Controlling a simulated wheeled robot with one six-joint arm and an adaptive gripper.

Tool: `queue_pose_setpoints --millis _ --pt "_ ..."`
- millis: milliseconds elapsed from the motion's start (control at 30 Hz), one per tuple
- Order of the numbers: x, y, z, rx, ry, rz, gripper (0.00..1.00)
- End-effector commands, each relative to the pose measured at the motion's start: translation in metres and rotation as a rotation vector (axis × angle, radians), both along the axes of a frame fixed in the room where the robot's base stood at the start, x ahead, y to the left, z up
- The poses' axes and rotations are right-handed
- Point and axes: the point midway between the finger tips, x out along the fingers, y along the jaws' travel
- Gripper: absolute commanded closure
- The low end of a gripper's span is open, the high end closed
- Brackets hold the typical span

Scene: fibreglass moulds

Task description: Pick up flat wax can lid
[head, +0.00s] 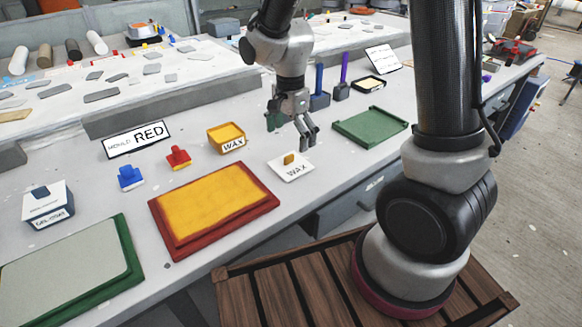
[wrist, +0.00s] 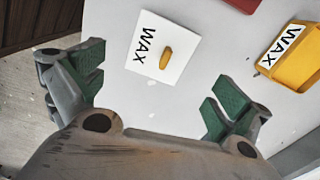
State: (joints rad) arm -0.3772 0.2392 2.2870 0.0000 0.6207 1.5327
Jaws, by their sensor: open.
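The flat wax can lid (head: 291,168) is a white square plate marked WAX with a small yellow knob, lying flat on the bench. It also shows in the wrist view (wrist: 148,55), top centre, ahead of the fingers and apart from them. My gripper (head: 292,128) is open and empty above the bench, behind the lid in the head view. In the wrist view its green-padded fingers (wrist: 158,92) are spread wide. The yellow open wax can (head: 227,138) stands to the left of the lid, and at the right edge of the wrist view (wrist: 302,62).
A red mould (head: 213,209) with a yellow fill lies left of the lid. A red block (head: 178,158) and a blue block (head: 130,178) stand farther left. A green tray (head: 371,126) lies to the right. Bare bench surrounds the lid.

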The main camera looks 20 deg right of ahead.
Motion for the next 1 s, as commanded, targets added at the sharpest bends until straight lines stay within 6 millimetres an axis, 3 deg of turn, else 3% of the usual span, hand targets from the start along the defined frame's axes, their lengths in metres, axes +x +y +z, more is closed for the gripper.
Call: queue_pose_setpoints --millis 167,700,933,1000 --pt "0.001 0.0 -0.007 0.001 -0.004 -0.104 0.0" --pt "0.0 0.0 -0.077 0.001 -0.004 -0.103 0.0" --pt "0.0 0.0 -0.078 0.001 -0.005 -0.103 0.0" --pt "0.0 0.0 -0.078 0.001 -0.005 -0.103 0.11"
